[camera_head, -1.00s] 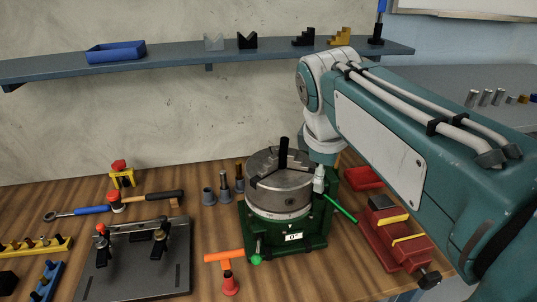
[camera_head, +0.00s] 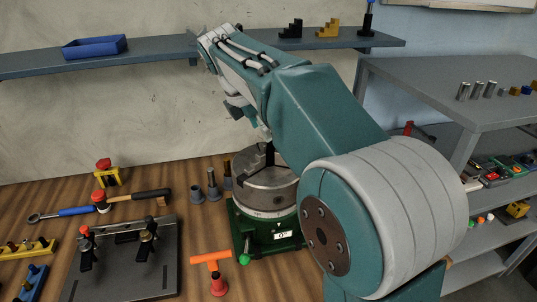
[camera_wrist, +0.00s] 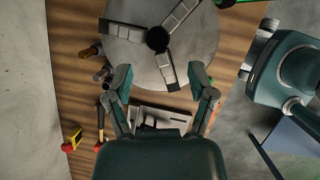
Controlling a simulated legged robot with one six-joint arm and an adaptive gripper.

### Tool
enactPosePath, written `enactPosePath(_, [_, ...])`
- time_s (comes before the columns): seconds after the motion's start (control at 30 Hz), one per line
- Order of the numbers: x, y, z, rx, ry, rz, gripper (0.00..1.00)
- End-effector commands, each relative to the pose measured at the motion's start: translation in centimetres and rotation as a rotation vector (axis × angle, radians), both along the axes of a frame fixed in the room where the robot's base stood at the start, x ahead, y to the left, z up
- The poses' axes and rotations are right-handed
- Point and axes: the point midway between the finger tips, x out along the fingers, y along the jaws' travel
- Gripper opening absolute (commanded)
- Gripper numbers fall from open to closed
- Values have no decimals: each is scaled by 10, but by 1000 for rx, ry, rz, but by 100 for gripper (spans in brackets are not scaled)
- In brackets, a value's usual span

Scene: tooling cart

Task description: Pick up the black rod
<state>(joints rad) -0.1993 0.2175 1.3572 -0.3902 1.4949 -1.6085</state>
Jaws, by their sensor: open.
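The black rod (camera_head: 270,153) stands upright in the centre of the round grey three-jaw chuck (camera_head: 265,192), partly behind my arm in the head view. In the wrist view the rod (camera_wrist: 157,39) shows end-on as a dark disc between the chuck's jaws. My gripper (camera_wrist: 160,76) is open and empty, with its two fingers apart below the rod in the wrist picture. In the head view my gripper (camera_head: 240,108) is above the chuck and slightly left of the rod. The exact height gap cannot be told.
The chuck sits on a green base (camera_head: 252,226). Grey tool holders (camera_head: 212,186) stand close to its left, and an orange T-handle (camera_head: 212,260) is in front. A black fixture plate (camera_head: 120,270) lies at left. A shelf (camera_head: 170,57) runs behind.

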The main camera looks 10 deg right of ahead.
Motion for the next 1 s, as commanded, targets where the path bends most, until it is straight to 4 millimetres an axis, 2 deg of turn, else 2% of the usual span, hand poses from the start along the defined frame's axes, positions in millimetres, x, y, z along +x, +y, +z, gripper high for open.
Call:
enactPosePath(0.4, [12,-23,-44,0,-1,-2,71])
enactPosePath(0.67, [13,-25,-48,1,-2,-1,71])
enactPosePath(0.7, [13,-25,-48,1,-2,-1,67])
enactPosePath(0.77, [13,-24,-48,1,-2,-1,40])
enactPosePath(0.8, [13,-25,-48,1,-2,-1,22])
enactPosePath(0.83, [13,-24,-48,1,-2,-1,9])
enactPosePath(0.87, [13,-24,-48,1,-2,-1,0])
enactPosePath(1.0, [13,-24,-48,1,-1,-1,0])
